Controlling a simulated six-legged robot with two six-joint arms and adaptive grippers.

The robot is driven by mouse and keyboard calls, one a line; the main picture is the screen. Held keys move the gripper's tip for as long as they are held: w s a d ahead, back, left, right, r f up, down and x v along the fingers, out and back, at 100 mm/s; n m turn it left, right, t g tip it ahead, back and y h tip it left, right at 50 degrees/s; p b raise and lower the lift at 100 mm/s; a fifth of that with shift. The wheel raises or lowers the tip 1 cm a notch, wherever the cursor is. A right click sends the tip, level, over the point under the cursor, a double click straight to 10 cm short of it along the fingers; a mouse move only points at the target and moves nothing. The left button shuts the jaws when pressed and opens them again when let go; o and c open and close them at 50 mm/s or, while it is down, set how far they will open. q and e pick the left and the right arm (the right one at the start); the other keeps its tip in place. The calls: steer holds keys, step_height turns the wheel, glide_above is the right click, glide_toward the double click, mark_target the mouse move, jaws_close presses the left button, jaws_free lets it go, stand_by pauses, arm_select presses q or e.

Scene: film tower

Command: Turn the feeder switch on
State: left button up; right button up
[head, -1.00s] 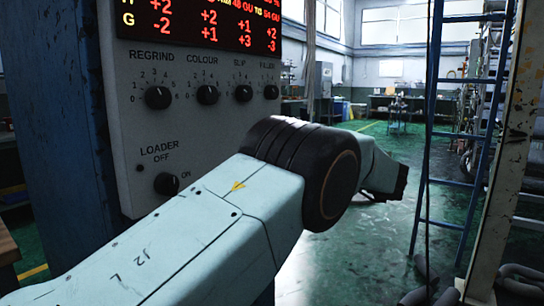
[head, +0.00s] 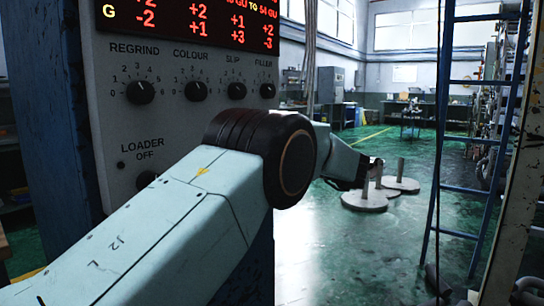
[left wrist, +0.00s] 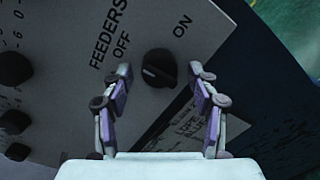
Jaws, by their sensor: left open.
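The feeder switch (left wrist: 159,68) is a black round knob on the grey control panel (left wrist: 75,105), in the left wrist view. It sits beside the words FEEDERS and OFF on one side and ON on the other. A light mark shows on its left part; its exact setting is hard to read. My left gripper (left wrist: 160,72) is open, with one finger on each side of the knob in the picture. No contact shows, and I cannot tell how far the fingertips are from the panel. In the head view my arm hides this switch. My right gripper is not in view.
The panel in the head view has a red display (head: 190,20), several knobs such as REGRIND (head: 140,91), and a partly covered LOADER knob (head: 146,179). A blue ladder (head: 440,150) stands right. Grey discs with posts (head: 364,201) are on the green floor.

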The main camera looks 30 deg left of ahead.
arm_select(q)
steer(key=shift+c, duration=0.3)
steer(key=shift+d, duration=0.1)
steer(key=shift+c, duration=1.4)
steer(key=c, duration=0.8)
steer(key=shift+w+r+m+g+h+p, duration=0.1)
steer(key=shift+m+g+p, duration=0.1)
steer(key=shift+m+p, duration=2.45)
steer(key=shift+r+m+g+h+p, duration=0.1)
steer(key=shift+r+m+g+p, duration=0.1)
steer(key=shift+m+p, duration=2.5)
steer(key=shift+w+r+m+g+h+p, duration=0.1)
steer(key=shift+m+g+p, duration=0.1)
steer(key=shift+m+p, duration=2.45)
steer(key=shift+c, duration=0.2)
steer(key=shift+m+b, duration=0.45)
steer(key=shift+m, duration=0.25)
